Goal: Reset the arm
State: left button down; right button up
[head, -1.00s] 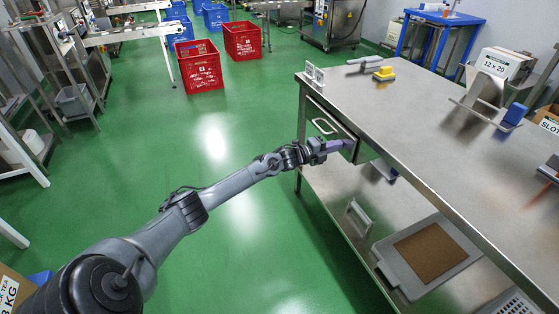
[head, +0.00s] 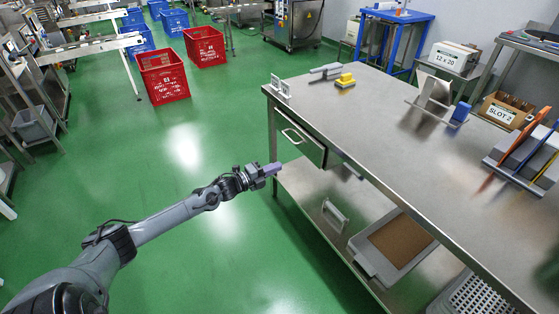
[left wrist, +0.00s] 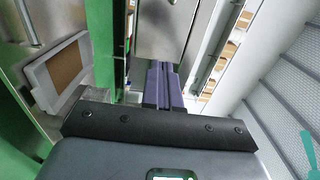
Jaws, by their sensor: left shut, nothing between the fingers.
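My left gripper (head: 273,169) is shut and empty. Its purple fingers point right, beside the left front side of the steel table (head: 400,130) and apart from the drawer (head: 300,140). The drawer sits under the tabletop and has a pale handle. In the left wrist view the purple fingers (left wrist: 165,88) lie together with nothing between them. My right gripper is in neither view.
On the tabletop are a yellow block (head: 345,81), a metal stand with a blue block (head: 460,113) and a rack (head: 525,160). A tray with a brown panel (head: 393,244) is on the lower shelf. Red crates (head: 163,77) stand on open green floor.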

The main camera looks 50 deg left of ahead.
pick_arm(q)
jog(key=s+d+f+n+g+p, duration=0.15)
jog(key=s+d+f+p, duration=0.25)
jog(key=s+d+p, duration=0.4)
jog(key=s+d+r+n+g+p, duration=0.1)
jog(key=s+d+r+n+p, duration=0.15)
jog(key=d, duration=0.65)
jog(key=s+d+r+n+g+p, duration=0.1)
jog(key=s+d+n+p, duration=0.25)
jog(key=d, duration=0.65)
jog(key=s+d+r+n+g+y+p, duration=0.1)
jog(key=s+d+r+n+g+p, duration=0.5)
jog(key=d+r, duration=0.35)
jog(key=s+a+r+n+g+y+b, duration=0.1)
jog(key=s+n+g, duration=0.1)
jog(key=s, duration=0.3)
jog(key=s+r+n+g, duration=0.2)
jog(key=s+g, duration=0.1)
jog(key=s, duration=0.3)
notch_tip(320, 180, up, 38)
jog(key=p, duration=3.7)
jog(key=shift+w+f+p, duration=0.25)
jog(key=shift+w+p, duration=0.05)
jog(key=shift+p, duration=0.05)
